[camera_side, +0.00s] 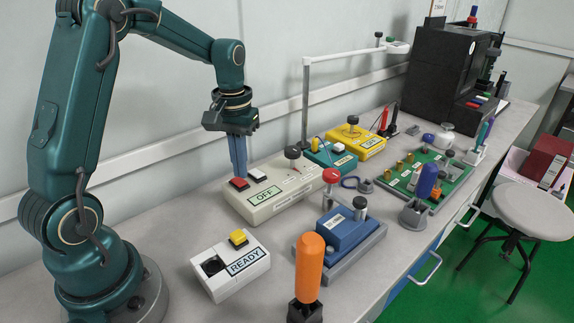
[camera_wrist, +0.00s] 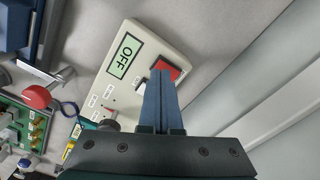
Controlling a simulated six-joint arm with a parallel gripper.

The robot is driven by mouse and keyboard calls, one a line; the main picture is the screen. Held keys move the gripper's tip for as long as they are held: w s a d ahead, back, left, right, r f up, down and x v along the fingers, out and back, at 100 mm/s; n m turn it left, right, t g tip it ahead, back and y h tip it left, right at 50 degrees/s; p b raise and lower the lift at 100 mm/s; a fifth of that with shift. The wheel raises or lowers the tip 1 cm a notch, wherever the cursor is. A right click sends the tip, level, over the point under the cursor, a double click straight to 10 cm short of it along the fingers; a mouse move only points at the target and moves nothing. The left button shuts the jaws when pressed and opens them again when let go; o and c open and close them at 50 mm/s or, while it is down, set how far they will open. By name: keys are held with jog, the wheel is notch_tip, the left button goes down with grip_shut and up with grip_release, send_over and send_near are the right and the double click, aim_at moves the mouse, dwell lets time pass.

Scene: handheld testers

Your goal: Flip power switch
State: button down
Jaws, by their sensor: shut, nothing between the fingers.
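A cream tester box (camera_side: 285,200) with a green display reading OFF (camera_side: 264,197) lies on the bench. It also shows in the wrist view (camera_wrist: 135,40). On its end near my arm are a red rocker or button (camera_side: 237,184) and a white one (camera_side: 257,175); they also show in the wrist view as red (camera_wrist: 172,67) and white (camera_wrist: 140,86). A dark knob (camera_side: 292,152) stands at the box's other end. My gripper (camera_side: 239,172) is shut and empty, its blue fingers pointing down by the red and white parts. I cannot tell whether the tips touch either.
A white READY box (camera_side: 229,270) with a yellow button sits nearer the camera. A blue device (camera_side: 348,230), an orange-handled tool (camera_side: 309,268), a teal box (camera_side: 331,154), a yellow box (camera_side: 356,142) and a green board (camera_side: 425,178) crowd the bench. A lamp post (camera_side: 306,100) rises behind.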

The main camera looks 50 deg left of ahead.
aim_at(242, 183)
jog(key=shift+f, duration=0.9)
dwell(0.8)
jog(key=shift+r, duration=3.5)
